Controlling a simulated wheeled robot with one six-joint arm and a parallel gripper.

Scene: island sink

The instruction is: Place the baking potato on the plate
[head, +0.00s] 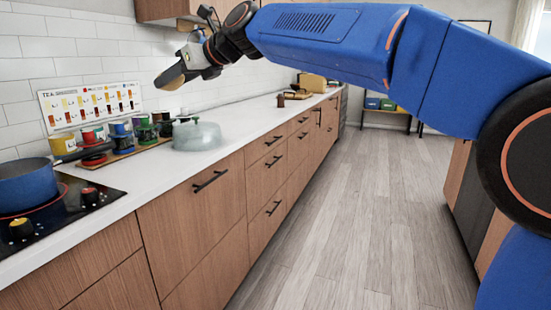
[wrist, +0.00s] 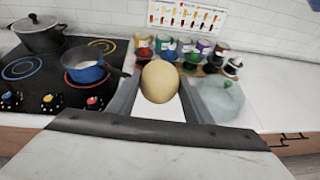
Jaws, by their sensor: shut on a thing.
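The baking potato (wrist: 160,82) is a tan, rounded lump held between the two grey fingers of my gripper (wrist: 158,92) in the wrist view. In the head view my gripper (head: 177,78) is raised well above the white counter, near the tiled wall. A tan part of the potato (head: 174,83) shows at its fingers there. I cannot make out a plate in either view.
A blue pan (head: 28,186) is on the black stove (head: 75,205). Bare counter lies before the jars.

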